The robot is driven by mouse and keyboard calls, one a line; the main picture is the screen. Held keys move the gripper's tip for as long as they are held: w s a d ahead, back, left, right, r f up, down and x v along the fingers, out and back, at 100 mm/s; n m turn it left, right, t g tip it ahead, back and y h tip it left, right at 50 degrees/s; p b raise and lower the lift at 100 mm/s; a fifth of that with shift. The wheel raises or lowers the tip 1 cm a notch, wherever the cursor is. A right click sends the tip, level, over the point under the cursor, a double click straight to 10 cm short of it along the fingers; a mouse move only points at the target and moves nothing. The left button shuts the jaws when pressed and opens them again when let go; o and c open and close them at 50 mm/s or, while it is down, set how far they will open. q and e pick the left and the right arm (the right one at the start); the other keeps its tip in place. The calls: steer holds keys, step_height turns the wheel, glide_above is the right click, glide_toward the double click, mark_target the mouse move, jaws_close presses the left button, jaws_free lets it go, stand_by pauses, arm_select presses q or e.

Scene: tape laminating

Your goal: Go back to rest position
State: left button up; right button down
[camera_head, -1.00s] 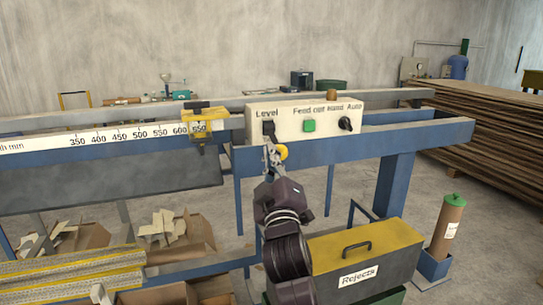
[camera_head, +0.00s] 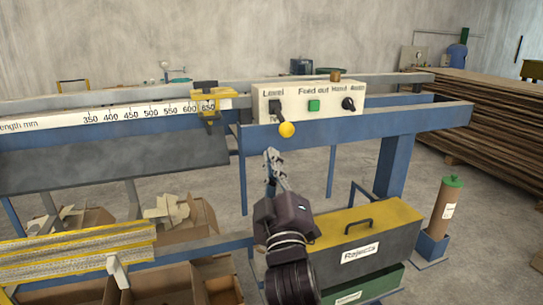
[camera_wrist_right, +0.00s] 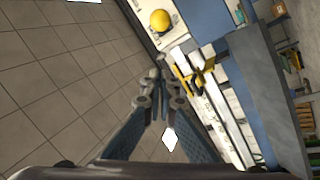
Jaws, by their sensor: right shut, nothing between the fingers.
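My right gripper (camera_head: 272,156) is shut and empty, below and in front of the control panel (camera_head: 310,97) in the head view. It is apart from the panel. The panel carries a black Level switch (camera_head: 275,108), a yellow ball knob (camera_head: 286,130), a green button (camera_head: 314,106) and a black rotary switch (camera_head: 348,104). In the right wrist view the shut fingertips (camera_wrist_right: 158,92) point towards the machine, with the yellow ball (camera_wrist_right: 160,20) beyond them. My left gripper is not in view.
A dark rejects box (camera_head: 365,240) with a yellow lid stands right of my right arm. Cardboard boxes (camera_head: 180,215) with scraps stand at the lower left. A yellow stop (camera_head: 207,100) sits on the length scale (camera_head: 120,116). Stacked boards (camera_head: 500,125) lie at the right.

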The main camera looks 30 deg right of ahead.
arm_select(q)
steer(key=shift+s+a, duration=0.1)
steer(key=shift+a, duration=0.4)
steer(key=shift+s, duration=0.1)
